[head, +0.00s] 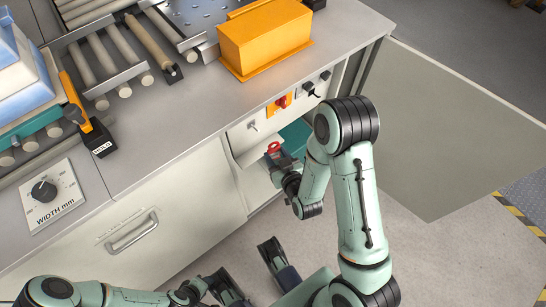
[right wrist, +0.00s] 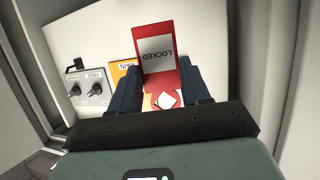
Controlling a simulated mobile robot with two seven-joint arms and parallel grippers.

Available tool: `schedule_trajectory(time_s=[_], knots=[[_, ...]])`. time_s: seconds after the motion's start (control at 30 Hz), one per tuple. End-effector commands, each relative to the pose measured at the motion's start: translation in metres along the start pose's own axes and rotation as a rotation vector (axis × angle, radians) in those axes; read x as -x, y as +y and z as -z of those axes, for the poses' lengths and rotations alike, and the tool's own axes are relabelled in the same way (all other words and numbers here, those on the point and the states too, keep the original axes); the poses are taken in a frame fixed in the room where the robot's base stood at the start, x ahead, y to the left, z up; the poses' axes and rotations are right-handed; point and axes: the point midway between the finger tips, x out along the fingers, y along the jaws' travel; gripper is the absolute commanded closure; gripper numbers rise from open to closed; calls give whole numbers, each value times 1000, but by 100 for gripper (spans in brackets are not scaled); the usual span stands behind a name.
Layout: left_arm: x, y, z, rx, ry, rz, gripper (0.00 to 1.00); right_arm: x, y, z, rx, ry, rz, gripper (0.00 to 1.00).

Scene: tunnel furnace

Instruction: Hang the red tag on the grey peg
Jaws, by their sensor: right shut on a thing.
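The red tag (head: 273,147) is held at my right gripper (head: 280,160), in front of the cabinet's white control panel. In the right wrist view the tag (right wrist: 170,74) has a white label reading LOCKED, upside down. It sits between the dark blue fingers of the right gripper (right wrist: 161,92), which are shut on it. A small grey fitting (head: 252,127) on the panel, left of the tag in the head view, may be the grey peg; it is too small to be sure.
The panel carries a red switch on an orange plate (head: 281,103) and black knobs (head: 309,88). The knobs (right wrist: 97,88) also show in the right wrist view. A yellow box (head: 264,40) stands on the worktop (head: 185,110) above.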

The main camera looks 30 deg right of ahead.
Motion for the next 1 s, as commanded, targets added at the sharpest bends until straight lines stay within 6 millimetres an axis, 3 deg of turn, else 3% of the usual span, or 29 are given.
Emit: schedule_trajectory(time_s=[0.1,1.0], knots=[[-5,-1,6,0,16,-1,57,-4,0,-6,0,2,1,82],[2,2,-3,-3,-8,-3,57,-49,-13,7,0,4,2,82]])
